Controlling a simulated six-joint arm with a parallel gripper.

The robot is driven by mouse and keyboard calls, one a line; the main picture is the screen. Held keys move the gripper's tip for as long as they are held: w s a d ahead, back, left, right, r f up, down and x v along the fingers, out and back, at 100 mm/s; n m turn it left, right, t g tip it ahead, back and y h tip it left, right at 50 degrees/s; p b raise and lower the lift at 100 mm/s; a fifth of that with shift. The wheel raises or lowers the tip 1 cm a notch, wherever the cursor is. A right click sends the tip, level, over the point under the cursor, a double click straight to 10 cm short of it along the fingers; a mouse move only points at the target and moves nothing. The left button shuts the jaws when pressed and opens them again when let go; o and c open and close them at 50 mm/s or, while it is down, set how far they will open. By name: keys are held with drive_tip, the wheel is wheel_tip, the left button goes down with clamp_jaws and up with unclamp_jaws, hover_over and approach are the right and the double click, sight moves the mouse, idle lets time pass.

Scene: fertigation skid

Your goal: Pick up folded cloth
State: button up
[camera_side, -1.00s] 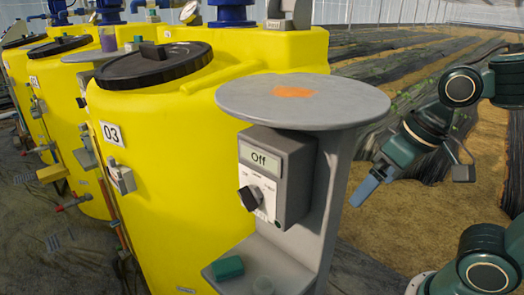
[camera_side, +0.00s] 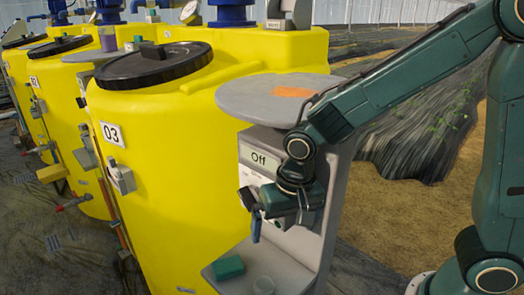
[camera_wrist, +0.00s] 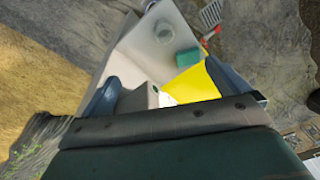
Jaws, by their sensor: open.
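A small green folded block (camera_side: 228,267), which looks like the folded cloth, lies on the low grey shelf (camera_side: 275,262) of the control stand. In the wrist view the green cloth (camera_wrist: 187,57) shows beyond and between my fingers, toward the right one. My gripper (camera_side: 256,230) points down in front of the control box, above and apart from the cloth. Its two blue fingers (camera_wrist: 166,86) are spread in the wrist view with nothing held between them. In the side view one finger shows clearly and the other is mostly hidden.
A pale round cup-like thing (camera_side: 263,285) stands beside the cloth; it also shows in the wrist view (camera_wrist: 163,33). The control box (camera_side: 258,158) juts out above the shelf. A flat orange patch (camera_side: 292,92) lies on the round top. A yellow tank (camera_side: 180,190) stands to the left.

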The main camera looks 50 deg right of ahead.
drive_tip(key=w+a+f+t+h, duration=0.1)
drive_tip(key=w+a+f, duration=0.3)
drive_tip(key=w+f, duration=0.8)
wheel_tip(320, 180, down, 3)
drive_tip(key=shift+w+a+f+n+t+h, duration=0.1)
drive_tip(key=shift+w+a+n+t+h, duration=0.2)
drive_tip(key=shift+t, duration=0.4)
drive_tip(key=shift+d+f, duration=0.1)
drive_tip(key=shift+d, duration=0.05)
hover_over(229, 269)
drive_tip(key=s, duration=0.2)
drive_tip(key=shift+a+f, duration=0.25)
drive_tip(key=shift+f, duration=1.7)
drive_tip(key=shift+a+f, duration=0.2)
drive_tip(key=shift+f, duration=1.7)
drive_tip(key=shift+f, duration=0.15)
drive_tip(key=shift+x, duration=2.4)
drive_tip(key=shift+w+d, duration=0.1)
drive_tip(key=shift+w, duration=0.05)
drive_tip(key=c, duration=1)
